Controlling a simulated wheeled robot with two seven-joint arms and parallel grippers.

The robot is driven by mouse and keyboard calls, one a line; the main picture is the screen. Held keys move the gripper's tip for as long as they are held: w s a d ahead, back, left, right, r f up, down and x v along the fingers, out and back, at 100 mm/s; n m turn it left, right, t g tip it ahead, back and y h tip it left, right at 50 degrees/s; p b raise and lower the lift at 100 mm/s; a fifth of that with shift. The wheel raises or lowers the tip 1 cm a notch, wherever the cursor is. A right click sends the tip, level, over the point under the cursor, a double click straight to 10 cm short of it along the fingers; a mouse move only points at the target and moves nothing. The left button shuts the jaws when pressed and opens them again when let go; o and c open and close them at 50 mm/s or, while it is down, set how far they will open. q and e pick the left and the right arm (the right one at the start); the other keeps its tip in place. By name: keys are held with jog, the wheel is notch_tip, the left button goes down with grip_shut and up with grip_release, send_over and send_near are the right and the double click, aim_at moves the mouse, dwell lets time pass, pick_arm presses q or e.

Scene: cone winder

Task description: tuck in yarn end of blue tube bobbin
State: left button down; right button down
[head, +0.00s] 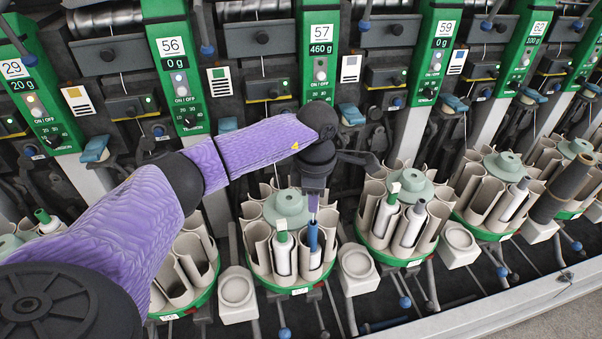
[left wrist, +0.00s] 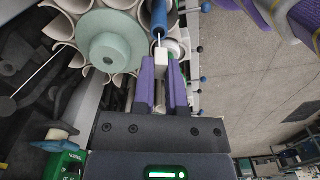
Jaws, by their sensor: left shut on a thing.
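The blue tube bobbin (head: 313,238) stands in a pocket of the round bobbin magazine (head: 258,255) under the unit marked 57. Its blue tube top also shows in the left wrist view (left wrist: 160,18). My left gripper (head: 312,207) points down just above the blue tube. In the left wrist view its purple fingers (left wrist: 164,72) are shut on a small cream yarn end (left wrist: 161,60). A thin white strand runs from the yarn end to the blue tube. The magazine's pale green hub (left wrist: 112,45) is left of the fingers. My right gripper is not in view.
A green-tipped bobbin (head: 284,255) stands left of the blue one in the same magazine. The magazine to the right (head: 423,247) holds more bobbins. Round cream holders (head: 237,290) sit between magazines. Green unit panels (head: 319,60) rise behind my arm.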

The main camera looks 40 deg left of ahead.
pick_arm(q)
notch_tip(320, 180, down, 3)
jog(key=shift+w+b, duration=0.1)
jog(key=shift+b, duration=0.75)
jog(key=shift+f, duration=0.15)
jog(key=shift+f, duration=0.35)
dwell(0.3)
jog(key=shift+c, duration=0.5)
grip_release()
jog(key=shift+r, duration=0.15)
dwell(0.5)
